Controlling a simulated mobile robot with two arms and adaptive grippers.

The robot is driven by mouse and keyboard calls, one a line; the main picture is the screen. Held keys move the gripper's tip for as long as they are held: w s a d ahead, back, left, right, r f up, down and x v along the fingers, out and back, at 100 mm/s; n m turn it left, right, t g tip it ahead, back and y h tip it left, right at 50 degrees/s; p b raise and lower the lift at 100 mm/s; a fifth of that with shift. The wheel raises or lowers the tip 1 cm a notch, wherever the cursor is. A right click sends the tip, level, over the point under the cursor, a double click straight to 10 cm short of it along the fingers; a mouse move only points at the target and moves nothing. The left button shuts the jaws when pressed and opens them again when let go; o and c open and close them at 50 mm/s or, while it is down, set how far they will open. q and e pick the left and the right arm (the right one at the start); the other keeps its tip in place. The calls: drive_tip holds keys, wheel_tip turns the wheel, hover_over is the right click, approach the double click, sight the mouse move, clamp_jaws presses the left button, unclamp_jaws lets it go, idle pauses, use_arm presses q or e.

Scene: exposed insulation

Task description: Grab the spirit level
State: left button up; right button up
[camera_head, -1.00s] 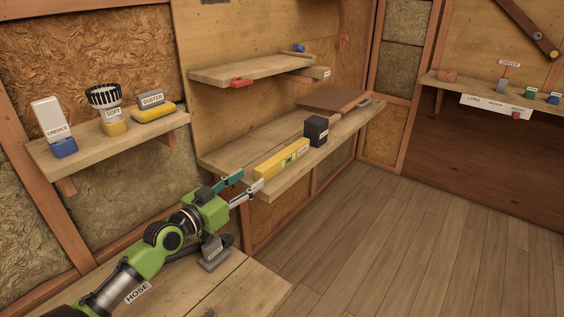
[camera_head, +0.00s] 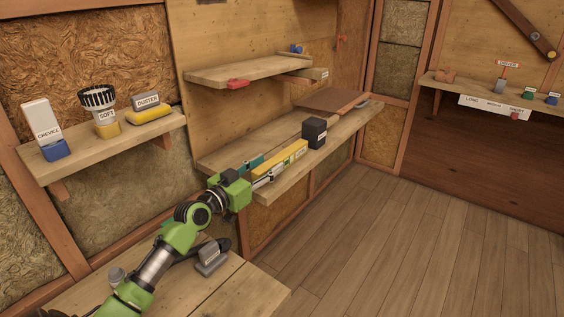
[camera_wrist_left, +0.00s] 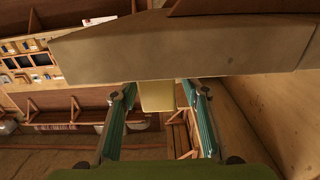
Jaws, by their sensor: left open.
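The yellow spirit level (camera_head: 284,158) lies lengthwise on the lower wall shelf, near its front edge. My left gripper (camera_head: 258,173) is open at the near end of the level, with one finger on each side of that end. In the left wrist view the pale yellow end of the level (camera_wrist_left: 157,96) shows between the two teal fingers (camera_wrist_left: 158,122), with gaps on both sides. The far part of the level is hidden there. My right gripper is in neither view.
A black box (camera_head: 314,133) stands just beyond the level on the lower shelf (camera_head: 222,155). An upper shelf (camera_head: 248,74) hangs above. A side shelf (camera_head: 75,157) at left holds labelled nozzles. A bench (camera_head: 222,292) is below; open floor lies right.

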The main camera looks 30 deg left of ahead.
sight(277, 158)
use_arm(q)
drive_tip(key=shift+w+d, duration=0.15)
drive_tip(key=shift+w, duration=1.1)
drive_tip(key=shift+w+d, duration=0.1)
drive_tip(key=shift+w, duration=1.15)
drive_tip(key=shift+r, duration=0.1)
clamp_jaws()
